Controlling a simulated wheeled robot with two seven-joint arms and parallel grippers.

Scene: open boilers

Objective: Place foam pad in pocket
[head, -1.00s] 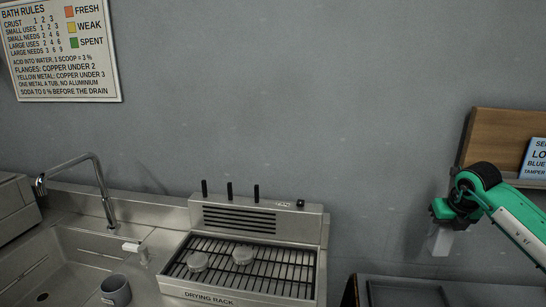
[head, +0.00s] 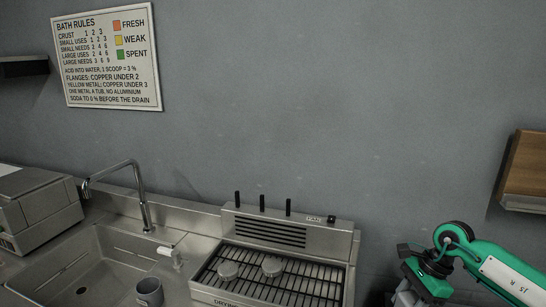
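No foam pad and no pocket can be made out in the head view. My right gripper (head: 408,287) is at the lower right, on the green arm, to the right of the drying rack. Its fingers are dark, partly cut off by the bottom edge, and I cannot tell whether they are open or hold anything. My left gripper is not in view.
A steel box (head: 40,212) stands far left. A rules sign (head: 108,58) hangs above.

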